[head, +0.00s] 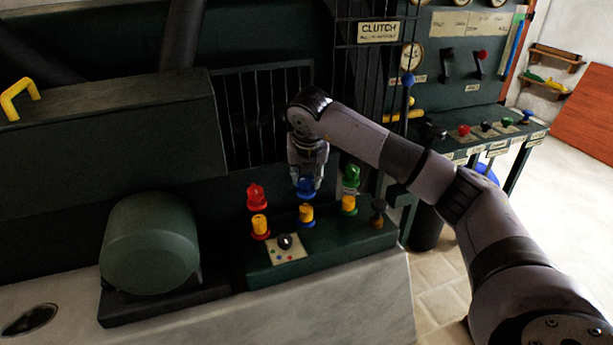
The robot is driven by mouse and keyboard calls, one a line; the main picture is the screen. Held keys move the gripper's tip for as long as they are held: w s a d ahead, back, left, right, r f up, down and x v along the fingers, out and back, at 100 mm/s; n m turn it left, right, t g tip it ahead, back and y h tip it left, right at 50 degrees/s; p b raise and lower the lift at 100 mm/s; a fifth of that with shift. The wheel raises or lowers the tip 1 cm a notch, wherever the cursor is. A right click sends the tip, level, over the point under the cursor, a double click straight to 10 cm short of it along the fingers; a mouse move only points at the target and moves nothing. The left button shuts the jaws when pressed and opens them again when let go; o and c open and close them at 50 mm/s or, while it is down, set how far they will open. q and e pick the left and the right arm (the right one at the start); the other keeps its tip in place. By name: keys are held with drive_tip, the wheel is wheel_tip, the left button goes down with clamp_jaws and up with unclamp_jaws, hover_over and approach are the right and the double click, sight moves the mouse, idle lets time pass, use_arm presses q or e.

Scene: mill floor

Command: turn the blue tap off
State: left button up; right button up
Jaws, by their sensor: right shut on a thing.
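The blue tap (306,188) is on the dark green panel block (325,263), above a yellow fitting with a blue base (306,214). My right gripper (306,184) points down from above and is shut on the blue tap; its fingers hide part of it. A red tap (257,196) stands to the left and a green tap (351,177) to the right, each above a yellow fitting. My left gripper is not in view.
A small plate with a black knob (285,242) lies in front of the taps. A rounded green housing (150,243) stands to the left. A barred guard (262,115) is behind. A lever console (480,128) stands at the right, with open floor beyond.

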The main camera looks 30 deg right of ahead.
drive_tip(key=shift+m, duration=0.6)
drive_tip(key=shift+h, duration=0.3)
drive_tip(key=o, duration=1.1)
drive_tip(key=v, duration=1.2)
drive_tip(key=shift+w+r, duration=0.1)
drive_tip(key=shift+w, duration=0.15)
